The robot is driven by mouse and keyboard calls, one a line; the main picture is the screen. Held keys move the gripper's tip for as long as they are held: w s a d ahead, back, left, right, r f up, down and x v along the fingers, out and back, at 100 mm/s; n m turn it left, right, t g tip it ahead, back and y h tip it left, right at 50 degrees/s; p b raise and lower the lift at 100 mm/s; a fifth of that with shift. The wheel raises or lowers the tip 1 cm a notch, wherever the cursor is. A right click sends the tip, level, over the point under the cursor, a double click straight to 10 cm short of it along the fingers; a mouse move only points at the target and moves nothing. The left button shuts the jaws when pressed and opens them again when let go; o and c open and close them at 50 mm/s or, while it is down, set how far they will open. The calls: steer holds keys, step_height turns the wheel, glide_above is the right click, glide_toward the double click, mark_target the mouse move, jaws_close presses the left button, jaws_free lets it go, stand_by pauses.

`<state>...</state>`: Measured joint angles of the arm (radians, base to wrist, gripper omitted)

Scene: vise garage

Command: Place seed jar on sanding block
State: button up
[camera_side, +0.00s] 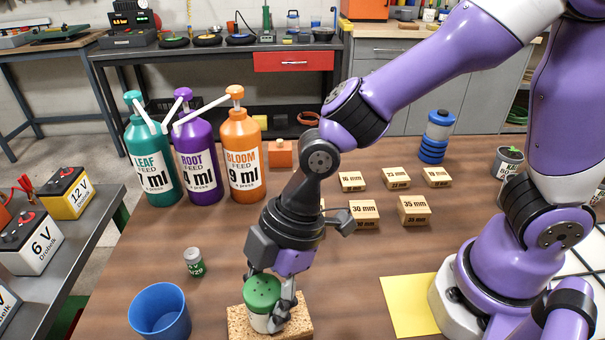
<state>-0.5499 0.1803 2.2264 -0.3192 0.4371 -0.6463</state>
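The seed jar (262,294), white with a green lid dotted with holes, is at the front centre, upright or nearly so. My gripper (268,298) points down around it, with a finger on each side, and looks shut on it. The sanding block (297,328), a tan speckled cork-like block, is directly under the jar. The jar's base looks to be at the block's top face; whether it touches is hard to tell. The jar's lower right side is hidden by a finger.
A blue cup (160,312) and a small grey-lidded jar (194,262) stand to the left. Pump bottles (194,160) stand behind them. Several wooden millimetre blocks (364,213) lie at the back right. A yellow sheet (409,305) lies right of the sanding block, with bare table between.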

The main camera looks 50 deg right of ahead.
steer(key=shift+o, duration=0.4)
steer(key=shift+r, duration=0.1)
steer(key=shift+r, duration=0.3)
steer(key=w+d+v, duration=0.1)
steer(key=v, duration=1.1)
steer(key=s+d+m+t+h, duration=0.2)
steer(key=d+m+t+h, duration=0.2)
steer(key=d+m, duration=1.1)
steer(key=shift+d+m+t+h, duration=0.3)
steer(key=shift+d+m+t, duration=0.1)
steer(key=shift+d, duration=0.2)
